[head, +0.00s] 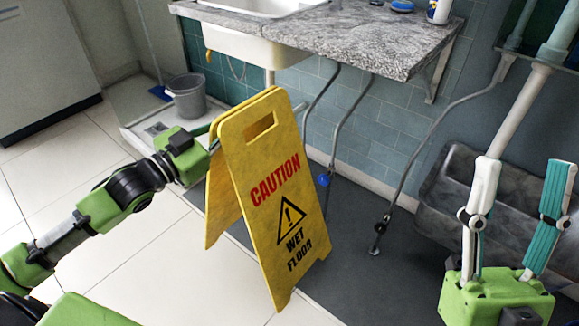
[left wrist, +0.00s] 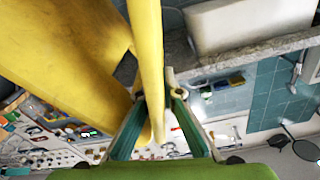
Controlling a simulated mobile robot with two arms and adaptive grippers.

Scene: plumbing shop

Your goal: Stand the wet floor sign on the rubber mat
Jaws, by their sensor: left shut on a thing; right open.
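The yellow wet floor sign (head: 270,218) is in the middle of the head view, its two panels spread apart at the bottom, leaning in the picture. My left gripper (head: 212,138) is shut on the edge of a panel near the top; its fingertips are partly hidden by the sign. In the left wrist view the yellow panel (left wrist: 150,60) runs between the two teal fingers (left wrist: 158,98). The dark rubber mat (head: 352,275) lies behind and right of the sign. I cannot tell whether the sign's feet touch the floor. My right gripper (head: 523,172) is open and empty at the right.
A stone counter (head: 380,42) with a white sink stands behind the sign, with hoses (head: 338,130) hanging down below. A grey bucket (head: 187,98) stands at the back left. A dark trough (head: 450,190) is near my right gripper. Pale tiles at the left are clear.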

